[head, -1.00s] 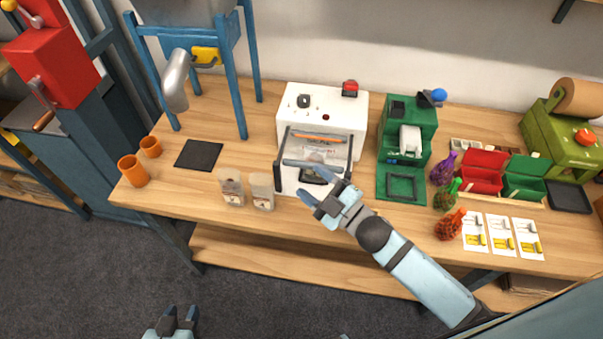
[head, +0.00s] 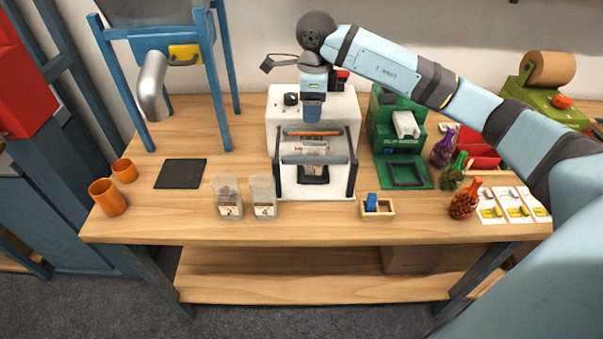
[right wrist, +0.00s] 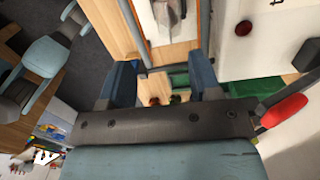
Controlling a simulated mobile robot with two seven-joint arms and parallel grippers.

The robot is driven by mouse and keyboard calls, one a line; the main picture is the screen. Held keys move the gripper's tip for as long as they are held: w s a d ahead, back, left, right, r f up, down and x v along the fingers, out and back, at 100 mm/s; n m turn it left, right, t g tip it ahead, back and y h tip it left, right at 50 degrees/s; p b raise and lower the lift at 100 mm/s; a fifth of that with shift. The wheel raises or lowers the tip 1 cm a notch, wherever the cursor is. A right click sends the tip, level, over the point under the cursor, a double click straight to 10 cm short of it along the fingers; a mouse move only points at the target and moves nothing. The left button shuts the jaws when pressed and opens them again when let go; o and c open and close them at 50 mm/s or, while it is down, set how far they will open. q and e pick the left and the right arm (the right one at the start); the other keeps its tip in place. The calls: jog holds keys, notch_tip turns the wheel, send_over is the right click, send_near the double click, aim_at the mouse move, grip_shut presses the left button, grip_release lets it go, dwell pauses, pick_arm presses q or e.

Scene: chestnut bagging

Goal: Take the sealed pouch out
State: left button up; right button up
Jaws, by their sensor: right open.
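The white sealing machine (head: 283,130) stands on the bench, with a grey bar (head: 316,160) across its front and an orange strip above it. A pouch (head: 313,173) with a dark lower part sits at the machine's front, partly hidden by the bar. The pouch also shows at the top of the right wrist view (right wrist: 168,12). My right gripper (head: 312,112) points down above the machine, behind the bar, apart from the pouch. Its fingers are spread and empty in the right wrist view (right wrist: 161,85). My left gripper (right wrist: 73,13) seems to show small at the upper left there.
Two labelled pouches (head: 228,203) stand left of the machine. A small wooden tray (head: 388,210) with a blue item lies right of its front. A green machine (head: 385,140) and colored net bags (head: 464,205) stand farther right. A black mat (head: 180,174) and orange cups (head: 108,198) are left.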

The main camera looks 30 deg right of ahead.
aim_at(314, 149)
jog(key=f, duration=0.9)
jog(key=d+f, duration=0.1)
jog(key=f, duration=0.3)
jog(key=shift+w+d+f, duration=0.1)
jog(key=shift+w+f, duration=0.05)
jog(key=shift+f, duration=0.1)
jog(key=shift+c, duration=0.4)
jog(key=c, duration=0.9)
jog(key=shift+r, duration=0.1)
jog(key=shift+r, duration=0.1)
